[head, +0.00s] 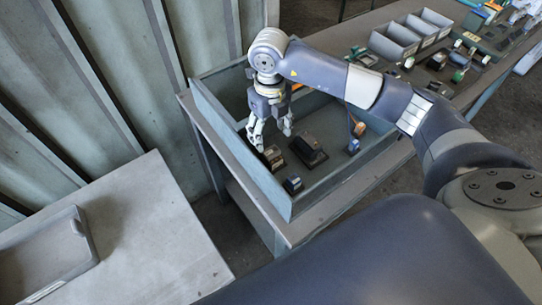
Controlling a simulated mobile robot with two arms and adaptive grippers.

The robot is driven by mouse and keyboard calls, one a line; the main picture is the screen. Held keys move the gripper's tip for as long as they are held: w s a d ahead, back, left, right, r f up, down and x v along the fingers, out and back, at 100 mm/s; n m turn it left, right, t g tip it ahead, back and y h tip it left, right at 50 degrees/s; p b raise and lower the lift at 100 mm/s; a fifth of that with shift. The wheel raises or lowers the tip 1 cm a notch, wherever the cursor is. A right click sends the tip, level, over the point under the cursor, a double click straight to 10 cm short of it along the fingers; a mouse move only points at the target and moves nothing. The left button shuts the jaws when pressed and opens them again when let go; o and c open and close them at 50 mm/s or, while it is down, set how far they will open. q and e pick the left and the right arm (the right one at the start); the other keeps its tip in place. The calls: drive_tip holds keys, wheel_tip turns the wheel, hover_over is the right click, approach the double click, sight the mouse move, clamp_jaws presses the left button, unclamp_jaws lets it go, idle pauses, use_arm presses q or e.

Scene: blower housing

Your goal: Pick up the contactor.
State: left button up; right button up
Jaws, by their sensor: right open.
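My right gripper (272,138) points down into a blue-grey open bin (277,196) with its two fingers spread apart and nothing between them. Just below its fingertips lies a small dark block with tan parts (273,157). A larger black device (309,151) lies right of it. A small dark block with a blue face (293,185) is nearer the bin's front wall. I cannot tell for sure which of these is the contactor, as they are small in the picture. My left gripper is out of view.
At the bin's right side lie a blue-and-black part (353,146) and a brown part (359,129). The bin walls stand close around them. Grey trays (395,42) and loose parts lie further along the bench. A table with a shallow grey tray (88,236) is at left.

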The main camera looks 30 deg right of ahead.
sight(271, 151)
wheel_tip(271, 151, down, 3)
drive_tip(key=shift+r+p, duration=0.2)
drive_tip(key=shift+p, duration=0.1)
drive_tip(key=shift+s+f+p, duration=0.1)
drive_tip(key=shift+f+p, duration=0.15)
drive_tip(key=shift+p, duration=0.05)
drive_tip(key=f, duration=0.1)
drive_tip(key=f+p, duration=0.2)
drive_tip(key=f, duration=0.1)
drive_tip(key=shift+s, duration=0.3)
drive_tip(key=shift+w+f, duration=0.1)
drive_tip(key=shift+f, duration=0.25)
drive_tip(key=c, duration=1.1)
